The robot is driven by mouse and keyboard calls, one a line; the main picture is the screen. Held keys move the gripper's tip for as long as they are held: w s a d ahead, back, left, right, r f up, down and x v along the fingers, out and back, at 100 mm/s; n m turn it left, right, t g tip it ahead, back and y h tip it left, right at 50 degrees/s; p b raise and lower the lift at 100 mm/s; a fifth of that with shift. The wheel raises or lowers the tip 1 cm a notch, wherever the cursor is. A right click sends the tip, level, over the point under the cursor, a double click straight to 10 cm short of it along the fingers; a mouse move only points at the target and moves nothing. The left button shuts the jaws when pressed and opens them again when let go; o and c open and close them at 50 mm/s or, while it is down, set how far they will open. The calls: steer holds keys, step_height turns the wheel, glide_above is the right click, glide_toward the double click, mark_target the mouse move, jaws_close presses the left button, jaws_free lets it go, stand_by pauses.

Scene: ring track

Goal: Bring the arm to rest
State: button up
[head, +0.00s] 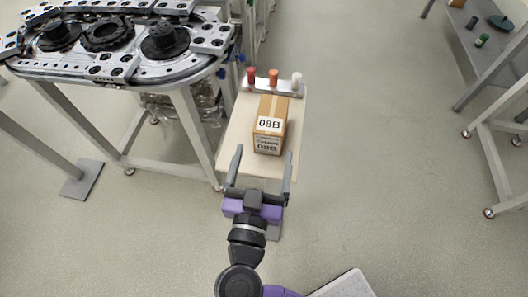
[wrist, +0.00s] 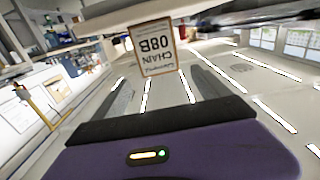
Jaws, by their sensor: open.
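My gripper (head: 261,172) is in the lower middle of the head view, with its two grey fingers spread wide and nothing between them. A brown cardboard box labelled 08B (head: 272,124) stands on a pale board (head: 232,150) just beyond the fingertips, apart from them as far as I can tell. In the wrist view the gripper's fingers (wrist: 162,82) are also spread, and the box's label (wrist: 153,47) shows upside down ahead of them.
A metal ring track (head: 130,62) on a grey frame stands to the left of the board. Red, orange and white pegs (head: 273,77) stand on a strip behind the box. A shelf unit (head: 486,60) is at the upper right. The floor (head: 390,170) to the right is clear.

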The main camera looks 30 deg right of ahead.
stand_by(0.4)
steer(key=shift+w+a+n, duration=0.1)
steer(key=shift+n, duration=0.2)
steer(key=w+a+f+n+t+y, duration=0.1)
steer(key=w+a+f+n+y, duration=0.15)
steer(key=a+n+y, duration=0.35)
steer(key=s+a+f+n+y, duration=0.2)
steer(key=s+f+n+y, duration=0.2)
steer(key=s+n+y, duration=0.25)
steer(key=s+d+r+m+h, duration=0.1)
steer(key=s+d+r+m, duration=0.2)
steer(key=s+d, duration=0.4)
steer(key=s+d+r+m+h, duration=0.1)
steer(key=s+d+r+m, duration=0.2)
steer(key=s+d, duration=0.5)
steer(key=s, duration=0.5)
steer(key=shift+r+g, duration=0.25)
steer(key=shift+g, duration=0.15)
